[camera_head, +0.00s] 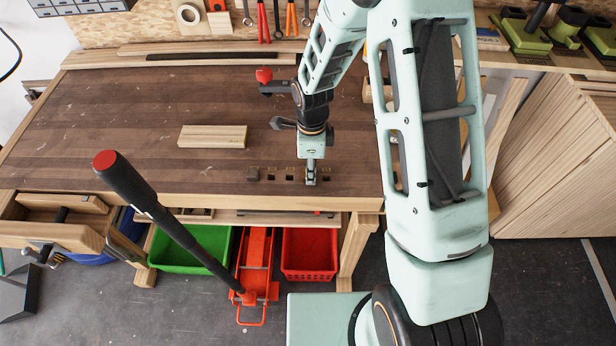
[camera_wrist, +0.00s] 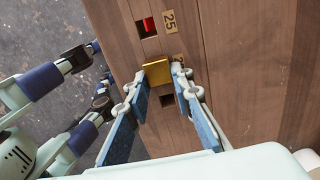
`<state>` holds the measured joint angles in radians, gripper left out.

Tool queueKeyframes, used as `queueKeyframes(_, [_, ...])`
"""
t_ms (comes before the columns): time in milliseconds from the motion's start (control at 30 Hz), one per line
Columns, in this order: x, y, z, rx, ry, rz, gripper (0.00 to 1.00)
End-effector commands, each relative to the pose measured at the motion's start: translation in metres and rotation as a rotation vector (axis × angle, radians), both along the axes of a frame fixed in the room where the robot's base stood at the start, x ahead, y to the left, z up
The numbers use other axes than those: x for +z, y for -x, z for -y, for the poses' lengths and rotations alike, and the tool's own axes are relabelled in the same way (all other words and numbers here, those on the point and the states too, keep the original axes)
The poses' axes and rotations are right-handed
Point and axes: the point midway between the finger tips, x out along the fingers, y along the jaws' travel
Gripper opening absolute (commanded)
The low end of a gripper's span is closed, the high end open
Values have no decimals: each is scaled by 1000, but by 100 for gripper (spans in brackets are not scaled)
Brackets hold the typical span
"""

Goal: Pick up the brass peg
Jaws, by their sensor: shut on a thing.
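The brass peg (camera_wrist: 157,72) shows in the wrist view as a square, gold-coloured block between the tips of my gripper (camera_wrist: 159,80). The two blue-padded fingers close on it from both sides. Its lower part is hidden, so I cannot tell whether it still sits in a hole. In the head view my gripper (camera_head: 311,178) points down at the front edge of the bench, at the right end of a row of square holes. The peg cannot be made out there.
A long black handle (camera_head: 165,215) rises at front left. The bench's left middle is clear.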

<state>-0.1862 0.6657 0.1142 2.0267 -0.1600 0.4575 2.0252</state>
Motion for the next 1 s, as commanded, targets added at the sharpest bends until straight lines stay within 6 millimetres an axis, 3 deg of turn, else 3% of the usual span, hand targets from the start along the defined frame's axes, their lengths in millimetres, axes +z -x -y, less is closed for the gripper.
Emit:
queueKeyframes(233, [12,-1,0,-1,0,2,0])
queueKeyframes(600, [79,-1,0,-1,-1,4,0])
queueKeyframes(1000, [116,-1,0,0,0,2,0])
